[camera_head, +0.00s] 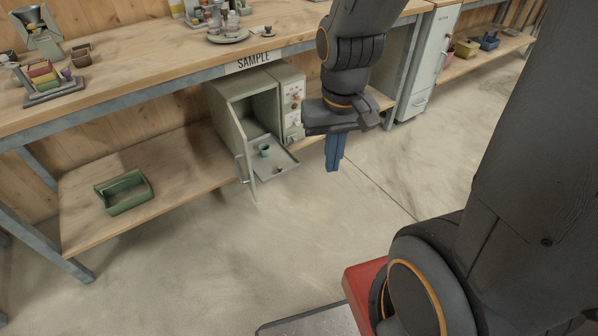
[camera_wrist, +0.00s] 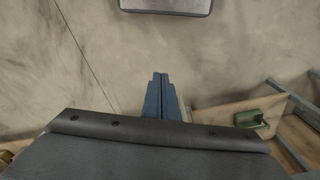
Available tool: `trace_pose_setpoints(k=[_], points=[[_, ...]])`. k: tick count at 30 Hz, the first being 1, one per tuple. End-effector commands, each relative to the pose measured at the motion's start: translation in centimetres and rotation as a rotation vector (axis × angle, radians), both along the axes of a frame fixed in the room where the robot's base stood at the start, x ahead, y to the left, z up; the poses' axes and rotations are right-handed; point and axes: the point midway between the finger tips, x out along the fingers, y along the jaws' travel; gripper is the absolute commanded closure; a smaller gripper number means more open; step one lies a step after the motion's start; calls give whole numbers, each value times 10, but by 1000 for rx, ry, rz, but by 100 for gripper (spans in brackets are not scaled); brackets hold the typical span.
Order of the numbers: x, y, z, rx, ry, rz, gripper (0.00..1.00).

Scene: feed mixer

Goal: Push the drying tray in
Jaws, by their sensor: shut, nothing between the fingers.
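The drying tray (camera_head: 275,168) is a flat grey tray that sticks out of the front of a pale green oven-like cabinet (camera_head: 232,110) on the lower shelf. A small green cup (camera_head: 264,150) stands on the tray, with a tiny dark thing near it. The cabinet door (camera_head: 245,170) stands open at the left of the tray. My gripper (camera_head: 334,168) has blue fingers, shut and empty, pointing down to the right of the tray and apart from it in the picture. The fingers also show in the wrist view (camera_wrist: 161,85), over bare floor. The tray is not clear in the wrist view.
The workbench (camera_head: 150,80) with a SAMPLE label stands above the cabinet. A control panel (camera_head: 291,100) is at the cabinet's right. A green open carrier (camera_head: 125,192) lies on the lower shelf (camera_head: 80,215) at left. The floor in front is clear.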

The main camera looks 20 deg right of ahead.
Motion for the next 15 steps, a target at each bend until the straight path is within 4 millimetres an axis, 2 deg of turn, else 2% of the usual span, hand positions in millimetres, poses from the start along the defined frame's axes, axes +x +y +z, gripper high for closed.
trace_pose_setpoints(k=[1, 3, 15], points=[[16, -4, -27, -5, -23, -35, 100], [40, -12, -55, -7, -72, -95, 100], [169, -43, -203, 98, -370, -431, 100]])
